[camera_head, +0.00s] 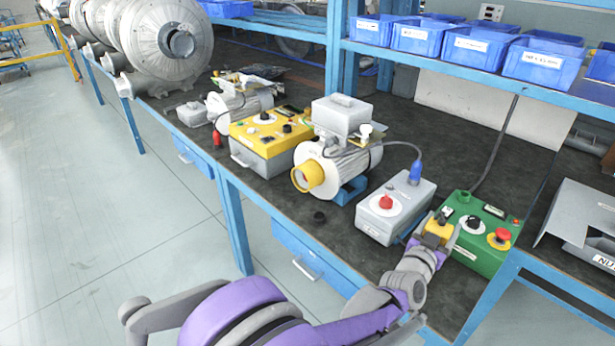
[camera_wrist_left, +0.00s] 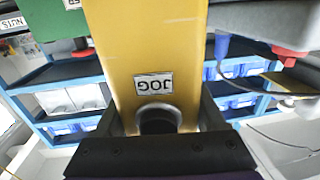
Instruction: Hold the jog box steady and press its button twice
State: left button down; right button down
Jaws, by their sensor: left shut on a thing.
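The yellow jog box (camera_head: 436,229) is at the bench's front right, between the grey box with a red knob and the green box. My left gripper (camera_head: 436,242) is shut on it, with a finger on either side. In the left wrist view the yellow box (camera_wrist_left: 150,45) fills the middle, and its "JOG" label (camera_wrist_left: 153,85) appears upside down. A dark round part (camera_wrist_left: 158,121) shows below the label; I cannot tell what it is. A small dark part (camera_head: 442,218) shows on top, possibly the button. My right gripper is not in view.
The green box (camera_head: 469,254) with a red mushroom button stands close right. The grey box (camera_head: 376,229) with a red knob and blue plug stands close left. Motors and a yellow control box (camera_head: 268,143) are farther left. A bent grey metal piece (camera_head: 572,222) lies right.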

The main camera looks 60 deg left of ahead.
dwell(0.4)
pick_arm(q)
grip_release()
jog(key=v, duration=1.2)
